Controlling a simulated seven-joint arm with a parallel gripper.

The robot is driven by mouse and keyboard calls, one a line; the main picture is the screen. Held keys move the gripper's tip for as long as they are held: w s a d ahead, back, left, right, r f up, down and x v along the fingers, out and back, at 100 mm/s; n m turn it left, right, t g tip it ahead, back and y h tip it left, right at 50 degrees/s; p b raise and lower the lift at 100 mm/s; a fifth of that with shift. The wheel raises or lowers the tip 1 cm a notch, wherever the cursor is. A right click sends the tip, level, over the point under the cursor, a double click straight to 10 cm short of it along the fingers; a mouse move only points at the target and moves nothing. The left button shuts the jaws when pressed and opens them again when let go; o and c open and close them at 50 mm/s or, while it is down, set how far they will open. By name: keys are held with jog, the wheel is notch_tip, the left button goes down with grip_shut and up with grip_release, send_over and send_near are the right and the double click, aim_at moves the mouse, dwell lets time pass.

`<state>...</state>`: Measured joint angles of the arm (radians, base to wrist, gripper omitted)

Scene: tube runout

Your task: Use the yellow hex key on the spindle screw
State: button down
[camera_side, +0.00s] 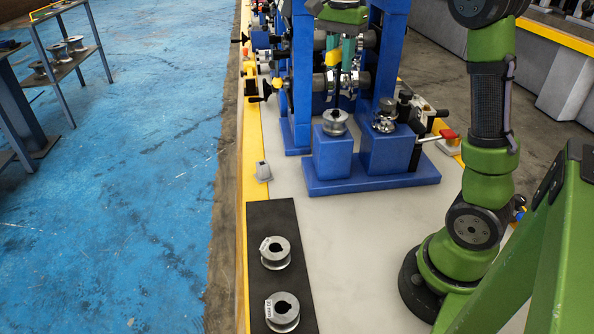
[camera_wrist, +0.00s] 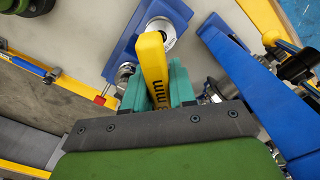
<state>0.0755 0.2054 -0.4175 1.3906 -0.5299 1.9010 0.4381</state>
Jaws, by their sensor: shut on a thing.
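The yellow hex key (camera_wrist: 153,62) is held between the teal fingers of my gripper (camera_wrist: 157,85) in the wrist view. Its handle carries printed lettering ending in "mm". In the side view, my gripper (camera_side: 345,82) points down in front of the blue machine frame, with a bit of the yellow key (camera_side: 332,57) showing. The key's lower end is hard to make out there. I cannot pick out the spindle screw, nor tell whether the key touches anything.
A blue base (camera_side: 372,178) bears two blocks; the right one carries a metal fitting (camera_side: 385,122). A red-handled lever (camera_side: 446,134) stands at the right. A black mat (camera_side: 258,220) holds two grey rollers (camera_side: 275,252). A small grey cup (camera_side: 263,171) stands left. The pale tabletop in front is clear.

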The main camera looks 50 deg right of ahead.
jog(key=shift+f, duration=0.8)
jog(key=c, duration=1.5)
grip_release()
jog(key=shift+c, duration=0.2)
grip_shut()
